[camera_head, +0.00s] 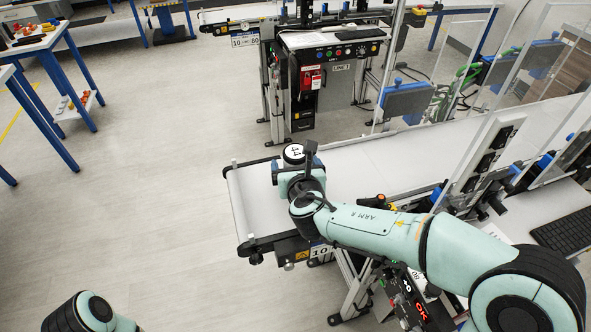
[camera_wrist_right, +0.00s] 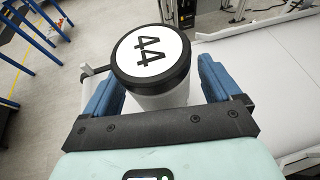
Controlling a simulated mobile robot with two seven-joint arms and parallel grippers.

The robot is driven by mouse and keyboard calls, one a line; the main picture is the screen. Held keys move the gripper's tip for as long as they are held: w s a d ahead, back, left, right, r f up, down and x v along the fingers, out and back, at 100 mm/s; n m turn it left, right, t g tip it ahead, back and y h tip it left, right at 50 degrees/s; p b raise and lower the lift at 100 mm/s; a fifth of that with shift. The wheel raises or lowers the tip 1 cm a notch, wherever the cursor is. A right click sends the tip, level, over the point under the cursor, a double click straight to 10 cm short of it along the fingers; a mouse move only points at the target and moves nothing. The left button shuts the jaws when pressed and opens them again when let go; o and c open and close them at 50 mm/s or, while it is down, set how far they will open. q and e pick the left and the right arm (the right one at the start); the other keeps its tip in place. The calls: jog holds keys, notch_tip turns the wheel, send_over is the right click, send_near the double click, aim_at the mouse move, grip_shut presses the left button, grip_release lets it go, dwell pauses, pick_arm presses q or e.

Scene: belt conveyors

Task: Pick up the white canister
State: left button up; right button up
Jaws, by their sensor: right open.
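The white canister (camera_wrist_right: 165,99) has a black-rimmed lid with "44" on a white disc. In the wrist view it stands between the two blue fingers of my right gripper (camera_wrist_right: 160,78). The fingers are apart, one on each side of it, with a gap visible at the right finger; contact at the left finger is hard to tell. In the head view the canister's lid (camera_head: 294,152) shows at the near left end of the belt, and my right gripper (camera_head: 296,168) hides most of its body. My left gripper is out of view; only part of the left arm shows.
The white conveyor belt (camera_head: 375,165) runs clear to the right behind my right arm. Guard panels and blue fixtures (camera_head: 406,98) line its far side. A control box (camera_head: 408,300) hangs on its near side. Another conveyor station (camera_head: 330,40) stands behind. The floor at left is open.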

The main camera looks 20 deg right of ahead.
jog(key=c, duration=1.3)
